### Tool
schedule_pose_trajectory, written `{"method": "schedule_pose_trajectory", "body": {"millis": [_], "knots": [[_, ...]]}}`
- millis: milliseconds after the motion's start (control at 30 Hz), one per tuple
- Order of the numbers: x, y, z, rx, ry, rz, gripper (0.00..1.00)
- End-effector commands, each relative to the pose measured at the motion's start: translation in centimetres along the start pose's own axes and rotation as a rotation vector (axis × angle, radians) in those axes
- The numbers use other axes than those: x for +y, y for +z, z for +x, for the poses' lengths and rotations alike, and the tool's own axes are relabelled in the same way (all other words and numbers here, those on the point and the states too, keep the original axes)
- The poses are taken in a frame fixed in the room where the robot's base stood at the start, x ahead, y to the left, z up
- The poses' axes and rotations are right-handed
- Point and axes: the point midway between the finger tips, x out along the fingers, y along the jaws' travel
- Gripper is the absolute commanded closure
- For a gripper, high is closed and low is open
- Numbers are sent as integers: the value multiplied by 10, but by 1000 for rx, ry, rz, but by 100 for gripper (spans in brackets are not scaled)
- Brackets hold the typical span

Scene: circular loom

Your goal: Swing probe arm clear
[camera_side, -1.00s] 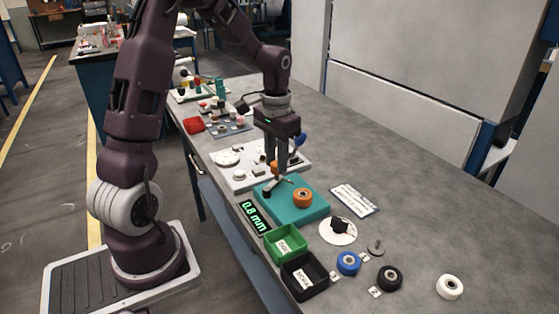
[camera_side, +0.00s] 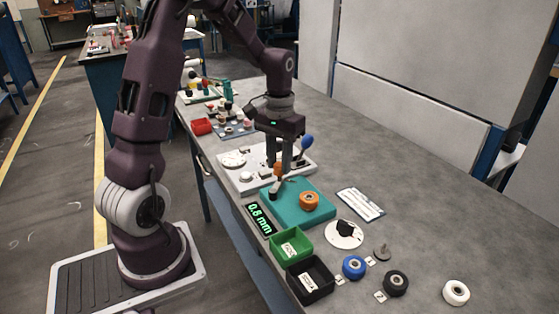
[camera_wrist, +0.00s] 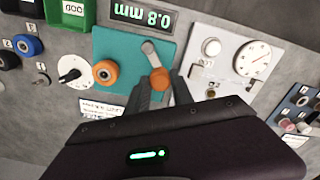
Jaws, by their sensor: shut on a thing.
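The probe arm is a short grey lever (camera_wrist: 151,56) with an orange grip (camera_wrist: 159,78), pivoting on the teal base (camera_wrist: 122,48). In the side view its orange grip (camera_side: 278,168) shows between my fingers. My gripper (camera_wrist: 160,82) is shut on this orange grip, one finger on either side; it also shows in the side view (camera_side: 278,162). An orange roller (camera_wrist: 105,72) with a dark centre sits on the teal base, apart from the lever; it also shows in the side view (camera_side: 309,201). A display (camera_side: 260,219) reads 0.8 mm.
A white panel with a dial (camera_wrist: 252,58) and a blue-knobbed lever (camera_side: 306,143) lies beyond the teal base. Green (camera_side: 291,244) and black (camera_side: 310,279) bins stand in front. Blue, black and white rollers lie nearby.

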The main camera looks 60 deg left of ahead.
Motion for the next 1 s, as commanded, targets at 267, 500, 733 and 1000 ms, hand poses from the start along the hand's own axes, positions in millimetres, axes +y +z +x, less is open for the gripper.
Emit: {"method": "schedule_pose_trajectory", "body": {"millis": [267,500,733,1000], "knots": [[-1,0,0,2,0,-2,50],[0,-1,-8,3,-1,-2,50],[0,-1,-55,7,-1,-1,50],[-1,0,-72,2,-1,-2,50]]}}
